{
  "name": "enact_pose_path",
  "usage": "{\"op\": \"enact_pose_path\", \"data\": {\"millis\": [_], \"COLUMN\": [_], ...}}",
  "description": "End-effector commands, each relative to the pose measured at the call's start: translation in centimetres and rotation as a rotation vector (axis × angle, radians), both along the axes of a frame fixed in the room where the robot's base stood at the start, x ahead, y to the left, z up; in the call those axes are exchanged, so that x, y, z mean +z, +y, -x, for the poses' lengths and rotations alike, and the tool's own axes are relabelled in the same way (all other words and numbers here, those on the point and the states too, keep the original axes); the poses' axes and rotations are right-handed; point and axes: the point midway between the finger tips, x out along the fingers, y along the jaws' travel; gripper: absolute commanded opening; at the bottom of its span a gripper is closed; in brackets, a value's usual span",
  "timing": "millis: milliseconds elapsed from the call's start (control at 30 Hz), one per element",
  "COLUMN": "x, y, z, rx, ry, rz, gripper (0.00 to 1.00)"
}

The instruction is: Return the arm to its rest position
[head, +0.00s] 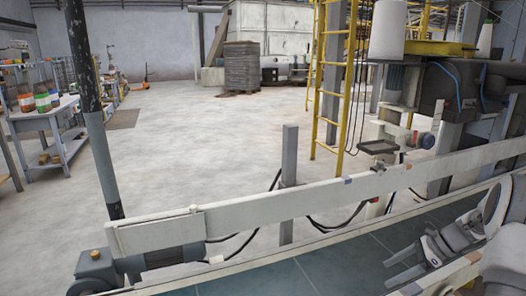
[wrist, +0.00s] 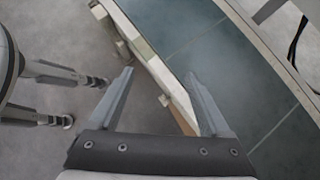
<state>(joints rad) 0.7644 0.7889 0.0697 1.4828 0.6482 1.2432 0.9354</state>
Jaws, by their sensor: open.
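My gripper (head: 387,272) is at the lower right of the head view, in front of the teal conveyor belt (head: 330,262). Its two grey fingers are spread apart with nothing between them. In the wrist view my gripper (wrist: 159,74) also shows open and empty. There it hangs over the conveyor's pale side rail (wrist: 150,58), with the belt (wrist: 200,35) to the right and the floor to the left. I cannot tell how far the fingers are above the rail. Part of my arm shows at the right edge of the head view.
The long white guard rail (head: 300,196) runs across the conveyor's far side. A dark post (head: 95,120) stands at the left, near a motor (head: 97,268). A yellow ladder (head: 333,75) and machinery stand behind. A shelf table (head: 45,122) with bottles is far left. The floor between is open.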

Motion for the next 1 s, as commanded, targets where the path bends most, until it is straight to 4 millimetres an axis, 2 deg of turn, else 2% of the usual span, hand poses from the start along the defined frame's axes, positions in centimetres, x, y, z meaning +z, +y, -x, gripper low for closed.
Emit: {"op": "enact_pose_path", "data": {"millis": [33,100,267,500,800,1000], "x": [2.1,4.2,8.9,15.1,21.0,23.0], "y": [1.4,3.0,6.8,12.2,17.9,20.8], "z": [-0.1,0.0,1.0,3.8,9.1,13.6], "rx": [0.064,0.15,0.346,0.641,1.003,1.236], "ry": [-0.033,-0.078,-0.181,-0.344,-0.559,-0.691], "rz": [0.051,0.118,0.265,0.473,0.718,0.868], "gripper": [0.81,0.81,0.81,0.81,0.81,0.81]}}
